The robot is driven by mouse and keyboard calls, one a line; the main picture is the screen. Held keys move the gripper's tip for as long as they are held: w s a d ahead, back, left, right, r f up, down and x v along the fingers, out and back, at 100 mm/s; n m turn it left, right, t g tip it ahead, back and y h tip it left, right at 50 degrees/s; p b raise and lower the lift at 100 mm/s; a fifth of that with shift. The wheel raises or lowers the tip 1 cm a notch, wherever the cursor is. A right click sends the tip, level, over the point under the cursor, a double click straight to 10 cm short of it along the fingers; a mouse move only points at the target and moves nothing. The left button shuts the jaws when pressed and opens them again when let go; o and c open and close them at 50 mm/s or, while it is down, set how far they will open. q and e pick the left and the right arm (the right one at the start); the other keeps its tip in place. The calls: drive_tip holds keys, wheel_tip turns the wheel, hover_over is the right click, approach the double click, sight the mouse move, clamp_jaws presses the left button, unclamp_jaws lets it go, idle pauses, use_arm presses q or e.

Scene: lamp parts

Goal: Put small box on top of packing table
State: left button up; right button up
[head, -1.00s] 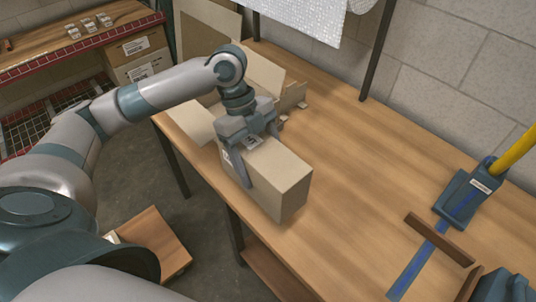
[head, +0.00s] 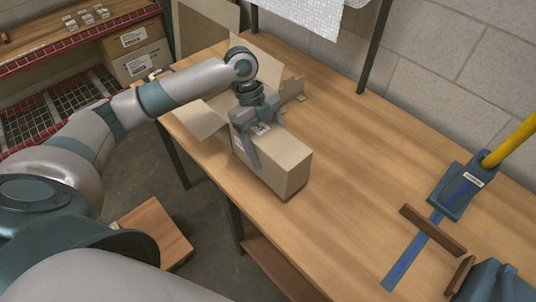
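The small box (head: 286,163) is a plain tan carton on the packing table (head: 350,190), near its front edge. Its underside looks at or very close to the tabletop; a slight gap cannot be ruled out. My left gripper (head: 257,147) comes down over the box's far-left part. One finger lies against its left side; the other finger is hidden behind the box. The gripper appears shut on the box.
Open cardboard pieces (head: 202,118) stand behind the box. A blue tool with a yellow handle (head: 462,188) and brown bars (head: 432,230) lie at the right. The table between is clear. A red-edged shelf (head: 85,45) stands at the far left.

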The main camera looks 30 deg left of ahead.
sight(258, 127)
use_arm(q)
wheel_tip(258, 127, down, 3)
drive_tip(key=shift+r+p, duration=0.15)
drive_tip(key=shift+p, duration=0.45)
drive_tip(key=shift+f, duration=0.3)
drive_tip(key=o, duration=1.4)
drive_tip(key=shift+f, duration=0.1)
drive_tip(key=shift+o, duration=0.2)
drive_tip(key=shift+a+r+b, duration=0.15)
drive_tip(key=shift+r+b, duration=0.15)
drive_tip(key=shift+r, duration=0.2)
drive_tip(key=b+v, duration=0.3)
drive_tip(key=v, duration=0.7)
drive_tip(key=shift+w, duration=0.1)
drive_tip(key=shift+a+r, duration=0.2)
drive_tip(key=shift+r, duration=0.35)
